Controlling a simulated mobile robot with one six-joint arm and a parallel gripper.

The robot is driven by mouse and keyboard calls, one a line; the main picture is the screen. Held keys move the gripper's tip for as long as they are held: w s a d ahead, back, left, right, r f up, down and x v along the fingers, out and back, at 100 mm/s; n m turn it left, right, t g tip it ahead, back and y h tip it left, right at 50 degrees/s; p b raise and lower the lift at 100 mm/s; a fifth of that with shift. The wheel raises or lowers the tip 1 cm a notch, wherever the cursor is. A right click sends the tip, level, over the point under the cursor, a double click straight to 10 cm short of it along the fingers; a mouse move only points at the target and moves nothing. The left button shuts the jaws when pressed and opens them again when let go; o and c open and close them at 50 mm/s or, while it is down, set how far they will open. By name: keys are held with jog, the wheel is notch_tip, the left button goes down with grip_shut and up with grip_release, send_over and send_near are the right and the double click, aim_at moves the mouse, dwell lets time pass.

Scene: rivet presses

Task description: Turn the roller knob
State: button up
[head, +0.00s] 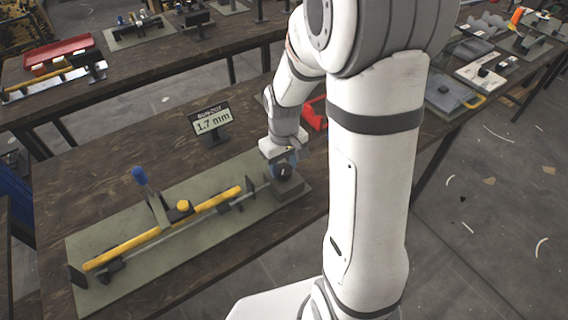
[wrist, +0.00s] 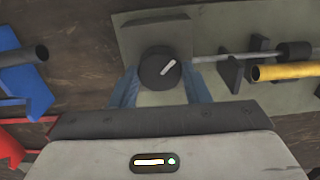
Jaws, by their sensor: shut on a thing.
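The roller knob (wrist: 153,75) is a round dark knob with a white pointer line slanting up to the right. It sits on a dark block at the right end of a grey-green plate (head: 130,267). My gripper (wrist: 160,80) is shut on the knob, one blue finger on each side of it. In the head view, my gripper (head: 284,167) is over the block (head: 291,188) and partly hides the knob. A thin metal rod (wrist: 222,58) runs from the knob side. A yellow bar (head: 130,246) lies on supports along the plate.
A display (head: 211,121) behind the plate reads "1.7 mm". A red bin (head: 316,113) stands close behind my gripper. The bench left of the display is clear.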

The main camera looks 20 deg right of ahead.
aim_at(284, 168)
jog(key=shift+m, duration=0.3)
jog(key=m+b, duration=0.1)
jog(key=m, duration=0.3)
jog(key=shift+m+b, duration=0.6)
jog(key=shift+m, duration=1.8)
jog(key=o, duration=1)
jog(key=shift+c, duration=0.2)
notch_tip(284, 168, up, 8)
jog(key=shift+f, duration=0.1)
